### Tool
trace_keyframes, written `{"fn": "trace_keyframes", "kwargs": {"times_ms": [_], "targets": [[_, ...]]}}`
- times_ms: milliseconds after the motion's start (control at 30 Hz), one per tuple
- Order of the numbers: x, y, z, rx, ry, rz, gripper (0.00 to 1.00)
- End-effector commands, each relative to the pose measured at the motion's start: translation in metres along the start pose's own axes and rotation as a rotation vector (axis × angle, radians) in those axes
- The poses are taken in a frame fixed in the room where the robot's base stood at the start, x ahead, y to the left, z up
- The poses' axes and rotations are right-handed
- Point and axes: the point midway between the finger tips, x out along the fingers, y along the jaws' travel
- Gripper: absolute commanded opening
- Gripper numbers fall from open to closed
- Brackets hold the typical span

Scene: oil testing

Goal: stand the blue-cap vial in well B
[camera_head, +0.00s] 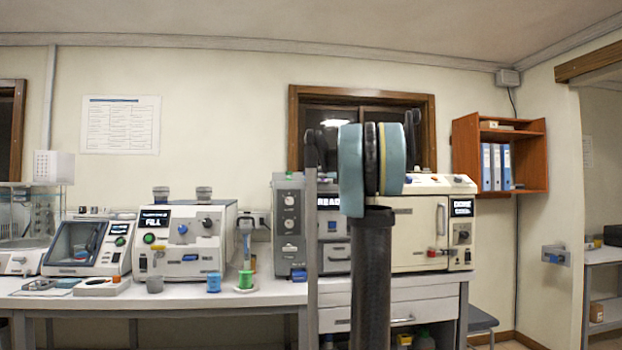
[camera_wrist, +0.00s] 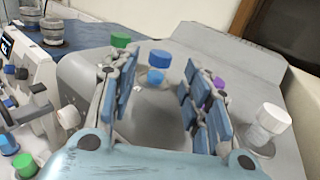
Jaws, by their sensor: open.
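The blue-cap vial (camera_wrist: 159,60) shows in the wrist view, with some blue below its cap. It appears between the finger ends of my gripper (camera_wrist: 160,86), and I see no clear contact. My gripper is open, with its blue-padded fingers spread. A green-cap vial (camera_wrist: 120,41) is to the left, a purple-cap vial (camera_wrist: 218,82) is partly hidden behind the right finger, and a white-cap vial (camera_wrist: 268,122) is at the right. They are around a grey rounded surface (camera_wrist: 160,108). I cannot make out well B or its marking. In the head view my gripper cannot be made out.
In the head view a cream machine marked FILL (camera_head: 182,243) stands on the bench (camera_head: 190,298).

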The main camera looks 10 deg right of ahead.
Motion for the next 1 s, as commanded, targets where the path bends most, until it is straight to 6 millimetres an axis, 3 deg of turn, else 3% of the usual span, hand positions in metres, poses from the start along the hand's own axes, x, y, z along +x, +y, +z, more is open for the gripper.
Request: {"fn": "trace_keyframes", "kwargs": {"times_ms": [100,300,667,767,867,1000], "targets": [[-0.022,-0.001,0.0,0.0,0.0,-0.002,0.44],[-0.043,-0.001,0.0,0.0,0.0,-0.002,0.44],[-0.048,0.002,-0.001,-0.006,0.003,0.002,0.44],[-0.049,0.016,-0.012,-0.053,0.029,0.021,0.44],[-0.053,0.047,-0.038,-0.168,0.09,0.065,0.44],[-0.068,0.109,-0.096,-0.419,0.209,0.175,0.44]]}}
